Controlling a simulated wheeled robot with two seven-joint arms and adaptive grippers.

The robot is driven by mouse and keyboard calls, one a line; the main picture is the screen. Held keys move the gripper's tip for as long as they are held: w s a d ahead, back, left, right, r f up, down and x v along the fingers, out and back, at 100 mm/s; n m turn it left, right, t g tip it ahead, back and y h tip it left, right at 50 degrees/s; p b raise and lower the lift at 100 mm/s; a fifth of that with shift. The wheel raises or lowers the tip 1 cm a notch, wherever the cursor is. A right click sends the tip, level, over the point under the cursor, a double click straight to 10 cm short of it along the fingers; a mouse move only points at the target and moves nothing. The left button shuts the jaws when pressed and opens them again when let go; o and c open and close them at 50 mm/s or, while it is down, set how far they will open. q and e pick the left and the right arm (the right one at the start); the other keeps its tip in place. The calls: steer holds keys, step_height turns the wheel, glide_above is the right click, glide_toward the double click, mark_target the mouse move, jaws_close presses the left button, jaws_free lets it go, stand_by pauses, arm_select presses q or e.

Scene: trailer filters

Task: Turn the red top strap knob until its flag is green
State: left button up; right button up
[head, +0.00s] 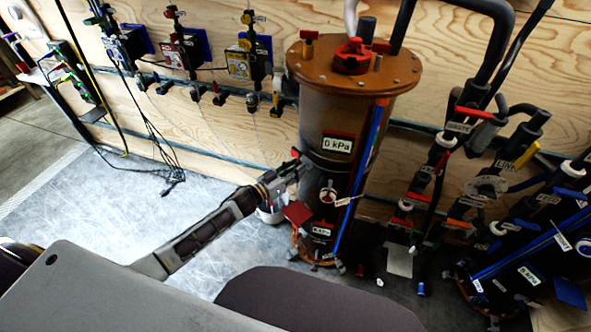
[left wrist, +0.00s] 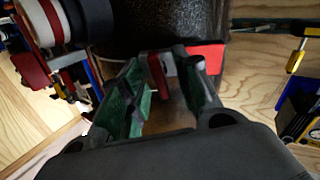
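The brown filter vessel (head: 322,110) stands upright with a dark strap band (head: 345,168) around its middle. My left gripper (head: 287,174) is at the vessel's left side, level with this band. In the left wrist view its green fingers (left wrist: 158,82) stand apart, one on each side of a red-and-grey piece (left wrist: 156,76), apparently the top strap knob. I cannot tell whether they press on it. A red flag-like piece (left wrist: 205,57) sits just beside the fingertips, and a red piece (head: 296,153) shows above the gripper in the head view. My right gripper is not in view.
A lower red round knob (head: 328,195) with a white tag and a red plate (head: 296,213) sit below the gripper. Pipes and valves (head: 440,150) crowd the right. Wall valves (head: 240,60) line the back left. The floor at left (head: 110,200) is mostly clear.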

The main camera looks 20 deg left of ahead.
arm_select(q)
steer(key=c, duration=0.5)
jaws_close()
steer(key=shift+m+p, duration=0.35)
steer(key=shift+m, duration=2.65)
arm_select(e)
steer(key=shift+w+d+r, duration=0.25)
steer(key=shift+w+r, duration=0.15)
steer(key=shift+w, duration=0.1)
